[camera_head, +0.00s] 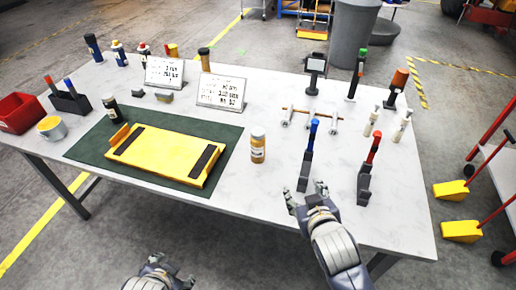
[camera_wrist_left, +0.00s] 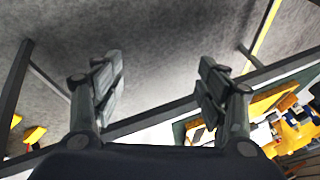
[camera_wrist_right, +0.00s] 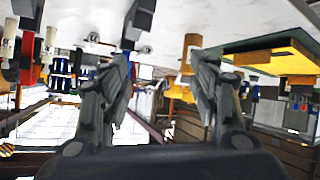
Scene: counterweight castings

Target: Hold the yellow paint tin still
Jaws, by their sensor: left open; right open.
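The yellow paint tin (camera_head: 52,129) stands upright at the table's left end, a grey tin with a yellow top, beside the red bin. My left gripper (camera_head: 172,267) is low at the bottom of the head view, off the table's front edge and well to the right of the tin. Its two fingers are apart and empty in the left wrist view (camera_wrist_left: 160,70). My right gripper (camera_head: 306,194) is open and empty at the front edge, near the blue-handled tool, far from the tin. Its spread fingers show in the right wrist view (camera_wrist_right: 162,75).
A yellow casting (camera_head: 165,154) lies on a green mat (camera_head: 216,178) between the tin and my right gripper. A jar with an orange label (camera_head: 258,150) stands right of the mat. The red bin (camera_head: 20,113) and a dark tool holder (camera_head: 70,102) stand close to the tin.

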